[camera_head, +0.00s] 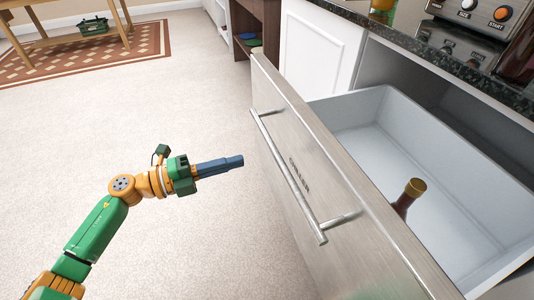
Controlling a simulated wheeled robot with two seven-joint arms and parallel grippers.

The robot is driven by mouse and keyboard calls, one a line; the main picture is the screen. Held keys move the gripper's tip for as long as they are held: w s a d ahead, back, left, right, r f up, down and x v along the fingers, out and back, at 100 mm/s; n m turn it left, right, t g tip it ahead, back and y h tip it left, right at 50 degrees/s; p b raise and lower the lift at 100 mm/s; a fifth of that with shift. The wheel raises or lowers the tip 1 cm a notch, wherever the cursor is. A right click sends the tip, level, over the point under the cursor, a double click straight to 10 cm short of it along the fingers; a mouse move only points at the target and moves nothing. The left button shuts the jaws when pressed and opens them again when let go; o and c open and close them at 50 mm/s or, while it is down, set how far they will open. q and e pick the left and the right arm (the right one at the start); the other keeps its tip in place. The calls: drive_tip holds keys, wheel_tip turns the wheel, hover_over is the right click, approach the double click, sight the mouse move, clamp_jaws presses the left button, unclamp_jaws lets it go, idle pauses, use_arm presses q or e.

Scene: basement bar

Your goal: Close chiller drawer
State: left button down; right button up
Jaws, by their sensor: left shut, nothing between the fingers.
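The chiller drawer is pulled open under the counter on the right. Its steel front (300,180) faces left and carries a long bar handle (287,172). The white bin (400,150) behind the front is open to view, with a brown bottle (409,195) with a gold cap in it, partly hidden by the front. My left gripper (240,160) is shut and empty. It points right toward the handle from the left, with a gap showing between its tips and the drawer front. My right gripper is not in view.
A dark stone countertop (440,65) with a machine (470,35) with buttons runs above the drawer. A white cabinet (318,48) stands beyond it. Carpet (180,110) at the left is clear, with a rug (100,55) and wooden table (70,38) at the back.

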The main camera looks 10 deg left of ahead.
sight(280, 151)
use_arm(q)
drive_tip(key=x, duration=0.7)
drive_tip(key=shift+w+d, duration=0.2)
drive_tip(key=shift+d, duration=0.05)
drive_tip(key=shift+w+d, duration=0.2)
drive_tip(key=shift+d, duration=0.05)
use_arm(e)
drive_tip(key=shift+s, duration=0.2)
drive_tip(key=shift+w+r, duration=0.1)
use_arm(q)
drive_tip(key=shift+w, duration=0.1)
